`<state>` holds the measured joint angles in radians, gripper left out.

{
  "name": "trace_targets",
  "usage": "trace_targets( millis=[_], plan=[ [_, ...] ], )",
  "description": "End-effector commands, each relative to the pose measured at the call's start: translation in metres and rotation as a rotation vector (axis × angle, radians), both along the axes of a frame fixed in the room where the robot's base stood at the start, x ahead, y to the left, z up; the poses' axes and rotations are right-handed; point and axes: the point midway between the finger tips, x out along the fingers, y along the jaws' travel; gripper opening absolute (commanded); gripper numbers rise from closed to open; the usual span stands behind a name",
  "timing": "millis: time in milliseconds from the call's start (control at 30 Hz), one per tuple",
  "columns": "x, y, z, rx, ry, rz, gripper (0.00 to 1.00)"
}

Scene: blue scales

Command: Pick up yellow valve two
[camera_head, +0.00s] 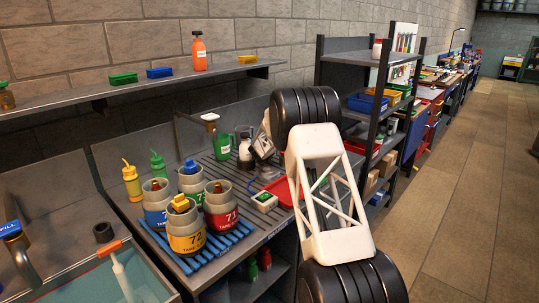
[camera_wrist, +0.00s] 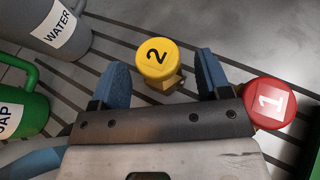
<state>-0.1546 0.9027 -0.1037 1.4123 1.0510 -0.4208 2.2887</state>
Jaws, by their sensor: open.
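The yellow valve (camera_wrist: 157,62) marked "2" shows in the wrist view, its round cap facing the camera. My gripper (camera_wrist: 162,66) is open, with one blue finger on each side of the valve in the picture. In the head view my arm covers this area and I cannot make out the valve.
A red valve (camera_wrist: 270,102) marked "1" sits close outside my right finger. A grey WATER container (camera_wrist: 50,30) and a green SOAP container (camera_wrist: 22,105) stand at the left.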

Motion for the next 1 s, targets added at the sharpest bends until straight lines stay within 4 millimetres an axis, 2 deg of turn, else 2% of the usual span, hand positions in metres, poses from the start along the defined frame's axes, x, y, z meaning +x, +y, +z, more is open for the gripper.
trace_targets(
  millis=[300, 933, 1000],
  plan=[
    [0.016, -0.004, -0.007, 0.0, 0.0, 0.0, 0.7],
    [0.017, -0.004, -0.007, 0.0, 0.0, 0.0, 0.7],
    [0.017, -0.004, -0.007, 0.0, 0.0, 0.001, 0.61]
  ],
)
